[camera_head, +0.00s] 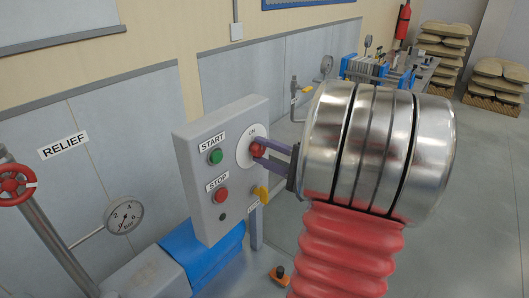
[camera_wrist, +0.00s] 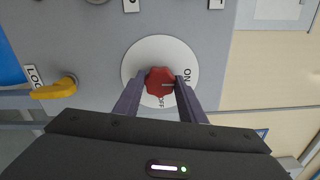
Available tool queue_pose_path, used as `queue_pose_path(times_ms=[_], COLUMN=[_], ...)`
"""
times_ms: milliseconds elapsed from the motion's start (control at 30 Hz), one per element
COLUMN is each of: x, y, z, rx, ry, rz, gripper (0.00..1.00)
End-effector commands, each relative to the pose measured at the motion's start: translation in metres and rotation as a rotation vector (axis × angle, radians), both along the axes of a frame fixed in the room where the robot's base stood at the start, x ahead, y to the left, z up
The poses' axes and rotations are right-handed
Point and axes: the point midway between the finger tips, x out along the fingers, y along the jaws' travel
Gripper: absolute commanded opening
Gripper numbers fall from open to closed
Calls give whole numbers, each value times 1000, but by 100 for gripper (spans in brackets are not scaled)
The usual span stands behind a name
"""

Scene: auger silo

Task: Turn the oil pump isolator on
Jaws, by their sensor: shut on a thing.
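The isolator is a red rotary knob (camera_wrist: 160,82) on a round white plate (camera_wrist: 133,65) marked ON and OFF, set in a grey control box (camera_head: 196,163). In the wrist view ON is at the plate's right and OFF at its bottom. A pale pointer line on the knob points right, close to the ON mark. My gripper (camera_wrist: 163,88) is shut on the knob, one finger on each side. In the head view the knob (camera_head: 257,151) shows between the fingertips (camera_head: 262,150), with ON above it. OFF is hidden there.
The box also has a green START button (camera_head: 215,156), a red STOP button (camera_head: 221,195) and a yellow lever (camera_head: 261,192). A red valve wheel (camera_head: 17,184) and a gauge (camera_head: 124,216) stand at left. Clear floor (camera_head: 465,190) lies at right.

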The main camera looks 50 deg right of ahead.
Motion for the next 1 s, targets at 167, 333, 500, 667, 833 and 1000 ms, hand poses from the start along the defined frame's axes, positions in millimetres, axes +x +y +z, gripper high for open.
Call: queue_pose_path(times_ms=[167,333,500,667,833,1000], x=[0,0,0,0,0,0], y=[3,3,4,3,2,2], z=[-3,-3,-4,-4,-3,-2], rx=[-38,-49,-48,-47,-48,-48], ry=[0,0,2,2,0,-2], rz=[8,8,8,8,5,3], gripper=[14,14,14,42,54,55])
